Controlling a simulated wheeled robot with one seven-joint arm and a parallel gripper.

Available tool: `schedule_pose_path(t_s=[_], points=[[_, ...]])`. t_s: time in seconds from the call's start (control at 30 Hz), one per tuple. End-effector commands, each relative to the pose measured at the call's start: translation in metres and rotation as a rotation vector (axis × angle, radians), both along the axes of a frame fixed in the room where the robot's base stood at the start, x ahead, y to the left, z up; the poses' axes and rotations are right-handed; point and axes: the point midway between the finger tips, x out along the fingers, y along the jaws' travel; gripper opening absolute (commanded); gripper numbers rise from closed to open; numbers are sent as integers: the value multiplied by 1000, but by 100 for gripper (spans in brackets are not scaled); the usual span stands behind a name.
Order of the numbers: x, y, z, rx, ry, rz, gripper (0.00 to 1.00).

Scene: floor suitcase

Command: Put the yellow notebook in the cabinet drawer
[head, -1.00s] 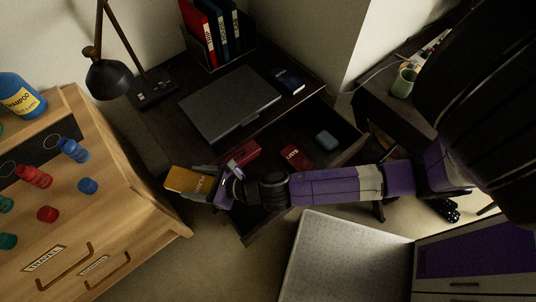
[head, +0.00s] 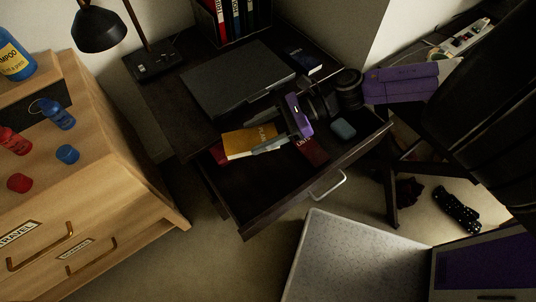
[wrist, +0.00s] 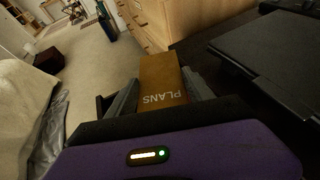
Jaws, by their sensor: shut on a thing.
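The yellow notebook (head: 249,141), lettered PLANS, is between the fingers of my gripper (head: 264,146), which is shut on it. It also shows in the wrist view (wrist: 161,82), pointing away from my gripper (wrist: 163,101). The open drawer (head: 253,197) of the dark desk lies beneath the notebook in the head view. The notebook appears over the drawer's back left part; its exact height is unclear. A red book (head: 312,152) and a grey-green small case (head: 342,128) lie in the drawer. Another red item is partly hidden by the notebook.
A dark laptop (head: 237,77) and a navy booklet (head: 303,60) lie on the desktop behind the drawer. A black lamp (head: 99,30) stands at the back left. A wooden dresser (head: 104,180) stands left. An open suitcase (head: 350,262) lies in front. The drawer's front left is empty.

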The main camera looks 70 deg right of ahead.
Motion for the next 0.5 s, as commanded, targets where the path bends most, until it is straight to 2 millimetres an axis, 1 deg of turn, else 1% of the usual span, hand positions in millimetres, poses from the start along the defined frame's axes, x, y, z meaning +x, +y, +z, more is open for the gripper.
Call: schedule_pose_path(t_s=[0.03,0.3,0.4,0.5], points=[[1,1,-14,3,0,-1,1],[1,1,-81,3,1,-5,1],[1,1,-104,3,1,-3,0],[1,1,-122,2,0,-3,0]])
